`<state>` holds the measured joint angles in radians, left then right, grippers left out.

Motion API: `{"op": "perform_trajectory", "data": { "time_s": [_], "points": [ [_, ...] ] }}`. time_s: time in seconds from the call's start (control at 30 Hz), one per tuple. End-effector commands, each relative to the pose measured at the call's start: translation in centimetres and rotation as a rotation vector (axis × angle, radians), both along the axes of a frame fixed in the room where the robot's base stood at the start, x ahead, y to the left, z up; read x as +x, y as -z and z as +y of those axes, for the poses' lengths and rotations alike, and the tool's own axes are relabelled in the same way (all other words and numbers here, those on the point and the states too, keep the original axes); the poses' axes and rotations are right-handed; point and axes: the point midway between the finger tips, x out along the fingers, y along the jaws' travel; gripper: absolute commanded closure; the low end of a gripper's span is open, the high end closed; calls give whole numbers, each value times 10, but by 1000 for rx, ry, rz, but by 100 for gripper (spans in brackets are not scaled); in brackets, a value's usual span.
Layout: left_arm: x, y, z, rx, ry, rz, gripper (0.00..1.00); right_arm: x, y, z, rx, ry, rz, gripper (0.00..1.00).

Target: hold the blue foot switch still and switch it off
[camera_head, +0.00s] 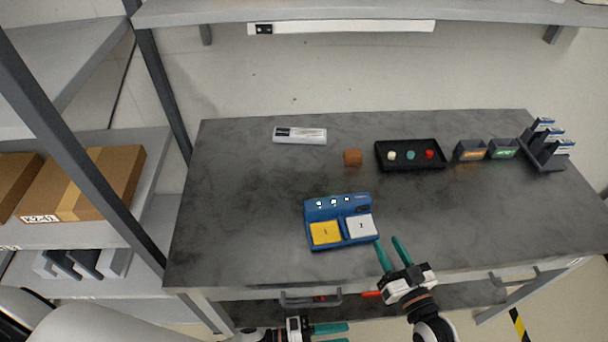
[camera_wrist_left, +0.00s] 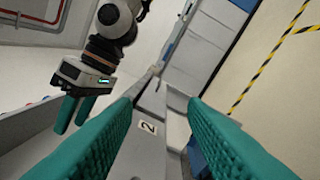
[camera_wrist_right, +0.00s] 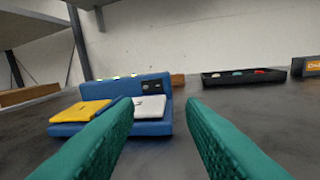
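The blue foot switch (camera_head: 338,203) lies on the grey table, with a yellow pedal (camera_head: 325,233) marked 1 on the left and a white pedal (camera_head: 360,227) marked 2 on the right. Small lights show on its back panel; in the right wrist view the blue foot switch (camera_wrist_right: 150,127) has several yellowish lit spots along its top. My right gripper (camera_head: 392,255) is open and empty, just in front of and to the right of the white pedal, apart from it. My left gripper (camera_head: 332,334) is open and empty, low at the table's front edge, away from the switch.
A brown block (camera_head: 352,157), a white labelled box (camera_head: 300,135) and a black tray (camera_head: 410,167) with small coloured pieces stand behind the switch. The table (camera_head: 240,200) is clear left of the switch.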

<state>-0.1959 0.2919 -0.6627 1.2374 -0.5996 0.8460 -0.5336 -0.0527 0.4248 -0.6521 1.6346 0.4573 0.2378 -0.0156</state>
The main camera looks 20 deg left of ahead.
Motion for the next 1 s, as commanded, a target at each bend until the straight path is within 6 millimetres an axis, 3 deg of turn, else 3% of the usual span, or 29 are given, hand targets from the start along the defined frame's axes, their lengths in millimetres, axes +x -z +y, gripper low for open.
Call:
{"op": "perform_trajectory", "data": {
  "time_s": [0.03, 0.2, 0.4, 0.47, 0.57, 0.67, 0.77, 0.9, 1.0],
  "points": [
    [0, -28, -14, -39, 65, -102, 61, 0, 0, 0, 0, 0, 0, 64],
    [-25, -118, -50, -179, 304, -466, 61, 0, 0, 0, 0, 0, 0, 64],
    [-82, -204, -62, -331, 645, -945, 61, 0, 0, 0, 0, 0, 0, 64],
    [-99, -219, -56, -350, 812, -1121, 61, 0, 0, 0, 0, 0, 0, 64],
    [-102, -214, -43, -284, 1041, -1265, 61, 0, 0, 0, 0, 0, 0, 64],
    [-82, -198, -30, -141, 1222, -1315, 61, 0, 0, 0, 0, 0, 0, 64],
    [-46, -182, -14, 63, 1375, -1321, 61, 0, 0, 0, 0, 0, 0, 64],
    [23, -169, 19, 426, 1535, -1281, 61, 0, 0, 0, 0, 0, 0, 64],
    [76, -172, 47, 704, 1596, -1233, 61, 0, 0, 0, 0, 0, 0, 64]
  ]
}}
